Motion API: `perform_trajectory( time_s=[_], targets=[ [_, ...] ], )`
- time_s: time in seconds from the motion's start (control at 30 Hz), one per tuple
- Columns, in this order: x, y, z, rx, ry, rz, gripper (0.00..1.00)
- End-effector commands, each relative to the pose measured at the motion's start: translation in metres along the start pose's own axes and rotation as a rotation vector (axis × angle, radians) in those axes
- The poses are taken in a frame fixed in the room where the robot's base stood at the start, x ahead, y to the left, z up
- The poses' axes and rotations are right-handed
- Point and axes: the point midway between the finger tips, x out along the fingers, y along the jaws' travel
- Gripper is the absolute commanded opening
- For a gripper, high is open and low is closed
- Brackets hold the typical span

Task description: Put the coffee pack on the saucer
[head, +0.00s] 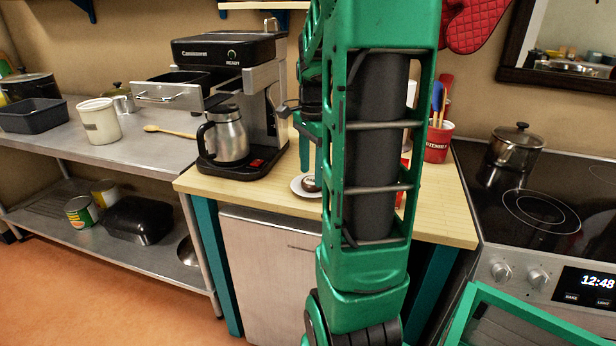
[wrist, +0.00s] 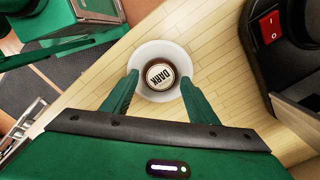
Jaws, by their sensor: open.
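The coffee pack (wrist: 160,74) is a small round brown cup with a pale lid marked DARK, and it appears upright. It sits within the rim of the white saucer (wrist: 177,50) on the wooden counter. In the head view, the pack (head: 310,183) and the saucer (head: 297,188) show beside the coffee maker, partly hidden by my arm. My gripper (wrist: 158,84) is open above the saucer. Its two green fingers are apart, one on each side of the pack in the wrist view, with visible gaps between them and the pack.
The coffee maker (head: 275,95) with its steel carafe (head: 229,135) stands just left of the saucer. A red utensil cup (head: 438,142) is at the back right, by the stove (head: 540,205). The counter's front left strip (head: 225,188) is clear.

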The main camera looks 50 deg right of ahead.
Motion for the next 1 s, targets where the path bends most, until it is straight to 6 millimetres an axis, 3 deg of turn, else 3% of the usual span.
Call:
perform_trajectory(
  time_s=[0.3,0.6,0.77,0.87,1.0],
  targets=[
    [-0.064,-0.001,0.0,-0.001,0.001,-0.003,0.54],
    [-0.095,0.0,0.0,-0.003,0.0,-0.001,0.54],
    [-0.09,0.018,0.017,-0.131,-0.003,-0.001,0.54],
    [-0.076,0.046,0.039,-0.333,-0.007,-0.002,0.54],
    [-0.047,0.098,0.071,-0.695,-0.011,-0.003,0.54]
  ],
)
